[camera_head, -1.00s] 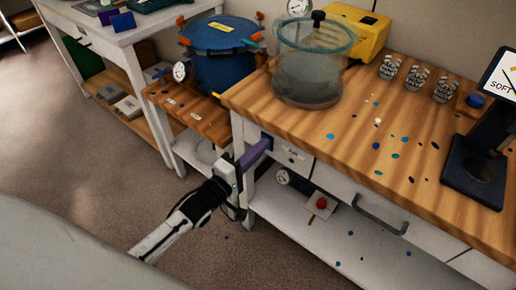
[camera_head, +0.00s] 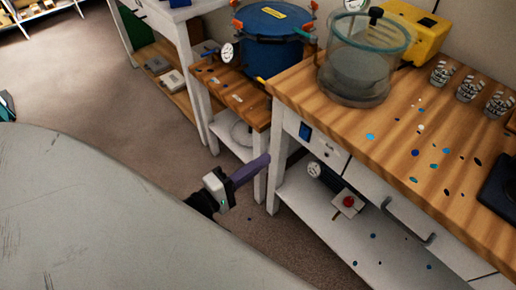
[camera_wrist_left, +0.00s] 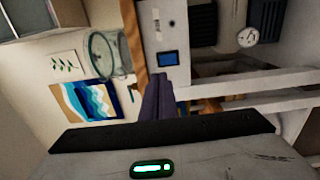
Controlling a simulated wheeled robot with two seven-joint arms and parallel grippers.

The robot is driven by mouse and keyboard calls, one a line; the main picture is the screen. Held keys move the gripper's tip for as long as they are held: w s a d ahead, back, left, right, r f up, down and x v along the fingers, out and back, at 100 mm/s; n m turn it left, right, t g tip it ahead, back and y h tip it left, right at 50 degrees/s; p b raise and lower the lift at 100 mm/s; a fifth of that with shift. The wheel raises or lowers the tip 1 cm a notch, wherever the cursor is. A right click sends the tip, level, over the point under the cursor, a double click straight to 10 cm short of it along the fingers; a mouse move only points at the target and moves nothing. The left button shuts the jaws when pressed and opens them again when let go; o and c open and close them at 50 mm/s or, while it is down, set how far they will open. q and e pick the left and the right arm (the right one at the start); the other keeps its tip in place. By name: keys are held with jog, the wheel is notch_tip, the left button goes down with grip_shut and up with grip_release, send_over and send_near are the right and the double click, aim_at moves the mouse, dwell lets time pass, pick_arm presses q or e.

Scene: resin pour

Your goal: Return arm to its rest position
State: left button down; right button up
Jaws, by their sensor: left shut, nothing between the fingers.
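My left gripper (camera_head: 262,161) is in the head view, in front of the gap between the low side table and the bench. Its purple fingers are together with nothing between them, and point up and right. They also show, pressed together, in the left wrist view (camera_wrist_left: 159,84). The rest of the left arm is hidden behind the large grey surface in front. My right gripper is not in view.
The wooden bench (camera_head: 345,117) holds a clear vacuum chamber (camera_head: 357,75), a yellow pump (camera_head: 425,40) and several cups (camera_head: 469,89). A blue pressure pot (camera_head: 271,40) stands on the side table (camera_head: 232,97). Open floor (camera_head: 85,90) lies to the left.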

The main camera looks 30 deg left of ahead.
pick_arm(q)
jog(key=shift+s, duration=0.2)
dwell(0.4)
jog(key=s+d+f+m+g+y, duration=0.1)
jog(key=s+d+f+m+g, duration=0.2)
jog(key=s+f+m, duration=0.3)
jog(key=s+d+f+m+g+y, duration=0.1)
jog(key=s+d+f+m+g, duration=0.2)
jog(key=s+f+m+g, duration=0.3)
notch_tip(320, 180, down, 3)
jog(key=s+m, duration=0.1)
jog(key=m, duration=0.3)
jog(key=shift+d+f+m+y, duration=0.15)
jog(key=shift+m+y, duration=0.15)
jog(key=shift+m, duration=0.1)
